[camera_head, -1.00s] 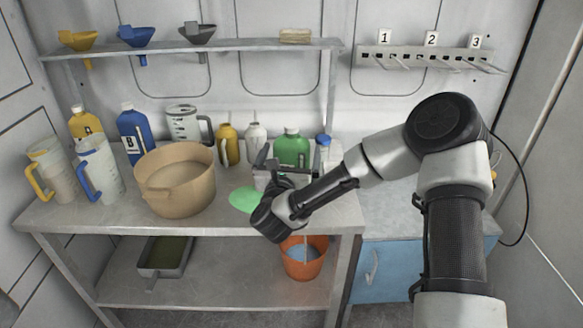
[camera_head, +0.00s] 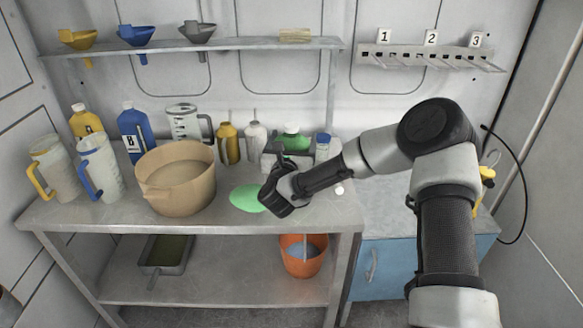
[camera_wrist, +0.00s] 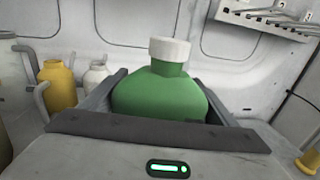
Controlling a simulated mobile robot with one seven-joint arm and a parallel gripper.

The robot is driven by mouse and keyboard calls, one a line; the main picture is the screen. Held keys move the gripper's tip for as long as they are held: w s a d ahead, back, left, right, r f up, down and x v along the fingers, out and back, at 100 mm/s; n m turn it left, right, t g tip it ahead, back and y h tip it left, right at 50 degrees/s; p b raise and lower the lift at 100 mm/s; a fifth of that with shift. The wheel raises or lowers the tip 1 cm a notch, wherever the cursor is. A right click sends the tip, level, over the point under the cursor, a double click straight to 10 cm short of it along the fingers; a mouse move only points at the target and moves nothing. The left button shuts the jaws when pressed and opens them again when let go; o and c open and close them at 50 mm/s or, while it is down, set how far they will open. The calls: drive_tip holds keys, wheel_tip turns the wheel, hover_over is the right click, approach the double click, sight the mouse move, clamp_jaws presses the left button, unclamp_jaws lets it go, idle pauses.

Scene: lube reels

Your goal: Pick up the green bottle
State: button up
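The green bottle (camera_head: 296,142) with a white cap stands upright at the back right of the table, its lower part hidden behind my gripper. In the wrist view the green bottle (camera_wrist: 160,95) sits in front of the palm, between the two fingers. My gripper (camera_head: 283,158) reaches it from the front, fingers pointing to the back wall. In the wrist view my gripper (camera_wrist: 167,78) is open, with one finger on each side of the bottle; the bottle nearly fills the gap, and contact is hard to tell.
A gold bottle (camera_head: 228,145) and a whitish bottle (camera_head: 255,142) stand left of the green one, a small blue-capped bottle (camera_head: 322,150) right of it. A tan tub (camera_head: 176,195) stands further left. A green patch (camera_head: 246,198) lies near the table's front edge.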

drive_tip(key=c, duration=1.4)
drive_tip(key=shift+r, duration=0.25)
drive_tip(key=shift+c, duration=0.2)
